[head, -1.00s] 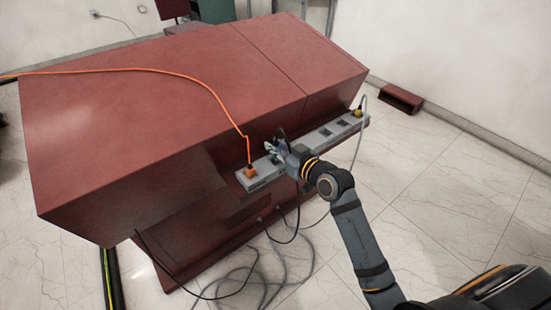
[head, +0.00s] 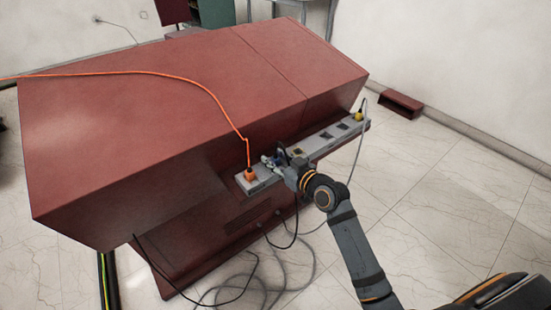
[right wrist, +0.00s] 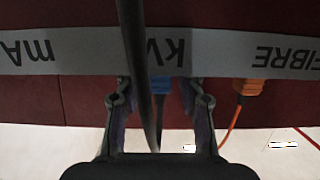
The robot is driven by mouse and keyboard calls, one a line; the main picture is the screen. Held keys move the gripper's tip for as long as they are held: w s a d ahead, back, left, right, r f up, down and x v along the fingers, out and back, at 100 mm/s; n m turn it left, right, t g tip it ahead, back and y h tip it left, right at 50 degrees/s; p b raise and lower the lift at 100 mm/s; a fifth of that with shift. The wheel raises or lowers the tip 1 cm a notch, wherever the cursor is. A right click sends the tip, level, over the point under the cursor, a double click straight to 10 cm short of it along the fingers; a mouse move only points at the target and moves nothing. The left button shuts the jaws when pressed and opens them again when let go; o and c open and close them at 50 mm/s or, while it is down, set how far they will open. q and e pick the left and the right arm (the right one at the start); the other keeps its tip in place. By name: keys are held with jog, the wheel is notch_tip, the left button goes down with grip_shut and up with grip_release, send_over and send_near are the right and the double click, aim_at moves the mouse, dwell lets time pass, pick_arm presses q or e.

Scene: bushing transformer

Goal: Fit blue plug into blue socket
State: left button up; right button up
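The blue plug (right wrist: 160,86) is at the grey socket strip, under the "kV" label in the right wrist view. Blue also shows by my gripper in the head view (head: 281,156). My right gripper (right wrist: 158,92) has its fingers spread on either side of the plug, with gaps between. It is close to the strip (head: 325,139) in the head view. The blue socket is hidden behind the plug, and I cannot tell how deep the plug sits. A dark cable (right wrist: 136,50) crosses in front. My left gripper is out of view.
An orange plug (head: 250,174) with an orange cable sits at the strip's left end. A yellow plug (head: 359,115) is at its right end. The strip is on a large red cabinet (head: 180,110). Loose cables lie on the floor below.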

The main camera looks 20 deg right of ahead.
jog(key=shift+r, duration=0.25)
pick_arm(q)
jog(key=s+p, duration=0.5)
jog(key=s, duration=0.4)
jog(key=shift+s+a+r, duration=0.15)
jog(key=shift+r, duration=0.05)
pick_arm(e)
jog(key=v, duration=1.2)
jog(key=shift+f, duration=0.15)
